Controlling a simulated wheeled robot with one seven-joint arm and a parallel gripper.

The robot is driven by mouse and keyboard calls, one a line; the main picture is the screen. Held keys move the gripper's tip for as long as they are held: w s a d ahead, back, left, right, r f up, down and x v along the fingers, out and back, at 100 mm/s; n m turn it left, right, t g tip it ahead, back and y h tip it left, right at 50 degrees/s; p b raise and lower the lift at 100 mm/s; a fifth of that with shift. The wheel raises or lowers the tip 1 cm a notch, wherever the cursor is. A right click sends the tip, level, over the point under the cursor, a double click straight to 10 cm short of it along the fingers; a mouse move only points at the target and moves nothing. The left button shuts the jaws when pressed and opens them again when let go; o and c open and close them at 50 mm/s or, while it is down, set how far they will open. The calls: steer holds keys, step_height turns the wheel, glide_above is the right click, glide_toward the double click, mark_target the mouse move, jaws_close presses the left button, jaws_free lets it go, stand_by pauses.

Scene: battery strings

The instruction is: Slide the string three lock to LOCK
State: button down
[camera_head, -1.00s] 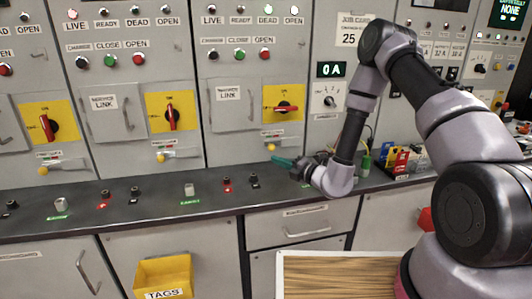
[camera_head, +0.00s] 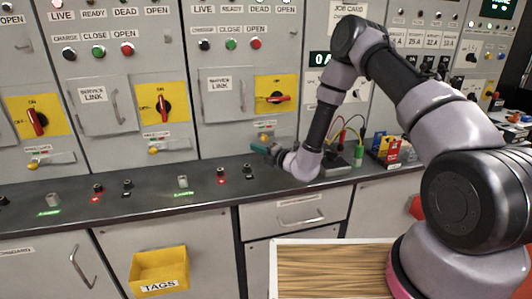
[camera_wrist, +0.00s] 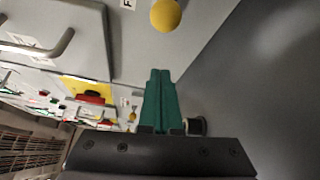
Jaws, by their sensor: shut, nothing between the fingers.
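The right panel in the head view has a lock slider (camera_head: 266,137) with a yellow knob, under a yellow plate with a red rotary handle (camera_head: 276,98) that lies nearly level. I cannot read a string number on it. My gripper (camera_head: 259,148) has teal fingers and is just below this slider, over the dark counter. In the wrist view a round yellow knob (camera_wrist: 165,14) sits beyond the tips of my gripper (camera_wrist: 159,72), with a gap in the picture. The fingers are together and empty. The slider's LOCK marking is not readable.
Two panels to the left have similar lock sliders (camera_head: 153,150) and red handles (camera_head: 164,105). The dark counter (camera_head: 130,208) carries small knobs and terminals. A meter with leads (camera_head: 338,162) stands right of my gripper. A yellow tags bin (camera_head: 160,270) is below.

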mark_target(264, 137)
steer(key=shift+x, duration=1.05)
steer(key=d, duration=0.1)
steer(key=w+d, duration=0.1)
steer(key=d, duration=0.1)
steer(key=shift+w+r, duration=0.2)
steer(key=shift+r, duration=0.15)
steer(key=shift+w+d, duration=0.1)
steer(key=shift+d, duration=0.25)
steer(key=shift+d, duration=0.1)
steer(key=d, duration=0.1)
steer(key=w+d, duration=0.1)
steer(key=d, duration=0.1)
steer(key=shift+d, duration=0.2)
